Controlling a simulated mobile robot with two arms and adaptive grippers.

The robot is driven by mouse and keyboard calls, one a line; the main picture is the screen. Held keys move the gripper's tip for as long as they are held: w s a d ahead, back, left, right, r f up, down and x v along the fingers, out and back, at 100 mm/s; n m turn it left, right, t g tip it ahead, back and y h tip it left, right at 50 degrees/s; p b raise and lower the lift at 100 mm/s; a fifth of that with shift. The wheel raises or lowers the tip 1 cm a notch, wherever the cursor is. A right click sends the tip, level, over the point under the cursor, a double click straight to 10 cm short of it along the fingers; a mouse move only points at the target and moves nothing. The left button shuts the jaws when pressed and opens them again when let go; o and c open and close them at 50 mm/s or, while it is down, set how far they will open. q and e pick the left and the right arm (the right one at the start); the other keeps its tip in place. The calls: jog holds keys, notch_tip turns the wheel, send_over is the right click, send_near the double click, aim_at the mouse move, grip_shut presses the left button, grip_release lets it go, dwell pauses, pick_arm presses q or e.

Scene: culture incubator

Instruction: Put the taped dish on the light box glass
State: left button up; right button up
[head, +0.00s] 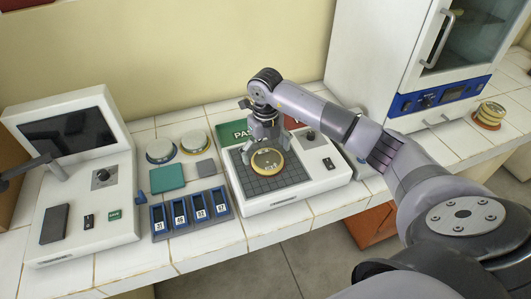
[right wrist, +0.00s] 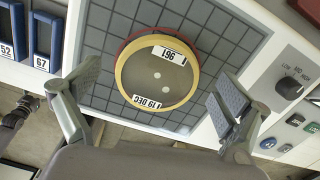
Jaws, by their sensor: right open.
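The taped dish (head: 267,161) is round, with a yellow band around its rim and a dark centre. It lies on the dark gridded glass (head: 290,182) of the white light box. In the right wrist view the dish (right wrist: 158,74) shows white labels reading 196 and 19 DEC, two pale spots and a red edge at its upper left. The gridded glass (right wrist: 225,45) surrounds it there. My right gripper (head: 265,143) is just above the dish, open and empty. Its spread fingers (right wrist: 157,95) show either side of the dish's near part.
Left of the light box are a tray with numbered blue slots (head: 190,216), a teal block (head: 167,178) and two round lidded dishes (head: 193,141). A screen device (head: 75,130) stands far left. The incubator (head: 400,60) and stacked dishes (head: 490,113) are right.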

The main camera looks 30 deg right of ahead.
aim_at(265, 157)
notch_tip(265, 157, up, 11)
jog(key=b, duration=0.2)
jog(key=shift+r+b, duration=0.15)
jog(key=shift+b, duration=0.25)
jog(key=shift+s, duration=0.1)
